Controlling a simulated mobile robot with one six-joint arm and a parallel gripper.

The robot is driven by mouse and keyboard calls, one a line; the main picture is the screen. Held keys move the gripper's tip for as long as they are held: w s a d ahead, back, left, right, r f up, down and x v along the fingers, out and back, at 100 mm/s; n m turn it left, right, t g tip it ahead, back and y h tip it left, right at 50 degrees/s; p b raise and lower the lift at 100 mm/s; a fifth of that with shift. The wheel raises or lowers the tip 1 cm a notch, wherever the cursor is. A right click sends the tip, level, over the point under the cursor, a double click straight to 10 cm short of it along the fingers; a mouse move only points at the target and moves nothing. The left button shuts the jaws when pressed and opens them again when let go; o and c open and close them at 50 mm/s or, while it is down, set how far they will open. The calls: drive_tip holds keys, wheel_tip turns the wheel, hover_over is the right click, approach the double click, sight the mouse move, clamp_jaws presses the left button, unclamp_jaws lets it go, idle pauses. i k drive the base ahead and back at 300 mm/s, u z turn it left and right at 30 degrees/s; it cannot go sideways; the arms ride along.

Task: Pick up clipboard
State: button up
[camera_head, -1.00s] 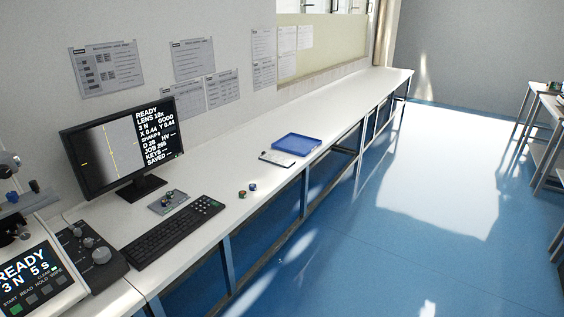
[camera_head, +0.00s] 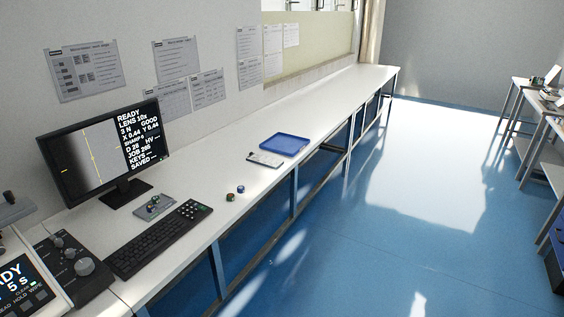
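A small flat board with a white top and dark edge (camera_head: 265,160) lies on the long white bench, just in front of a blue tray. It looks like a clipboard, but it is too small to be sure. It lies close to the bench's front edge. My gripper is not in view.
The blue tray (camera_head: 299,142) lies behind the board on the white bench (camera_head: 340,97). Two small round pieces (camera_head: 236,193), a keyboard (camera_head: 157,240) and a monitor (camera_head: 98,150) stand nearer. The blue floor (camera_head: 400,250) is open; other tables (camera_head: 545,110) stand at right.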

sight(261, 160)
drive_tip(key=u, duration=1.55)
drive_tip(key=k, duration=0.1)
drive_tip(key=z, duration=2.95)
drive_tip(key=i, duration=2.2)
drive_tip(key=u, duration=0.7)
